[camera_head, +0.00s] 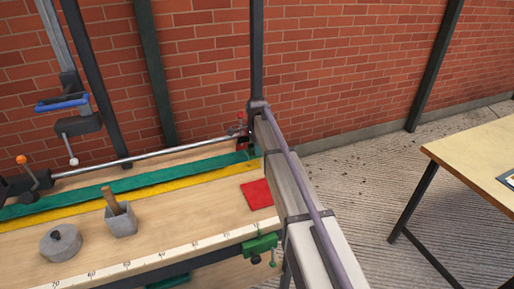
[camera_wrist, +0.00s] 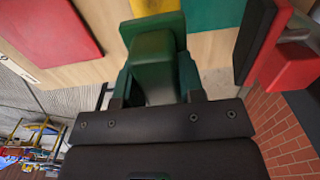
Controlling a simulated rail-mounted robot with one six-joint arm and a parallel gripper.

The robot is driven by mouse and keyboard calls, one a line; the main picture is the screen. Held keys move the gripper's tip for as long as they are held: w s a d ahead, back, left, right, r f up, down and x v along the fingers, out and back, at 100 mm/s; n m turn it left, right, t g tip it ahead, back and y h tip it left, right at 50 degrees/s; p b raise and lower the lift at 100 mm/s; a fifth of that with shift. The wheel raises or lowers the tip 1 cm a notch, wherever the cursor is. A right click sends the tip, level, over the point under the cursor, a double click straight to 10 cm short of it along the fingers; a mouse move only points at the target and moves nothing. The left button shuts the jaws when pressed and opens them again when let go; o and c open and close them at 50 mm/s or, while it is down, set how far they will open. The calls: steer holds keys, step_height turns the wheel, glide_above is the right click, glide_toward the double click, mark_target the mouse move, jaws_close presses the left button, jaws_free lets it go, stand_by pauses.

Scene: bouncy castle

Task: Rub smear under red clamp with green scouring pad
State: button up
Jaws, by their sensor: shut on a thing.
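In the wrist view my gripper (camera_wrist: 155,85) is shut on a green block, which I take to be the green scouring pad (camera_wrist: 153,45). The red clamp (camera_wrist: 288,68) with dark jaws is close by on the right in the wrist view. In the head view the red clamp (camera_head: 241,141) stands at the back right end of the bench. I cannot make out the smear; the pad and gripper cover part of the bench. My gripper is not clearly visible in the head view.
A red flat square (camera_head: 257,194) lies on the bench (camera_head: 170,225). A grey box (camera_head: 120,220) with a wooden piece and a round grey weight (camera_head: 60,243) stand left. A green clamp (camera_head: 260,246) grips the front edge. A brick wall (camera_head: 340,60) rises behind.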

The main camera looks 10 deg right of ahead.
steer(key=shift+r+p, duration=1.25)
steer(key=shift+r, duration=0.35)
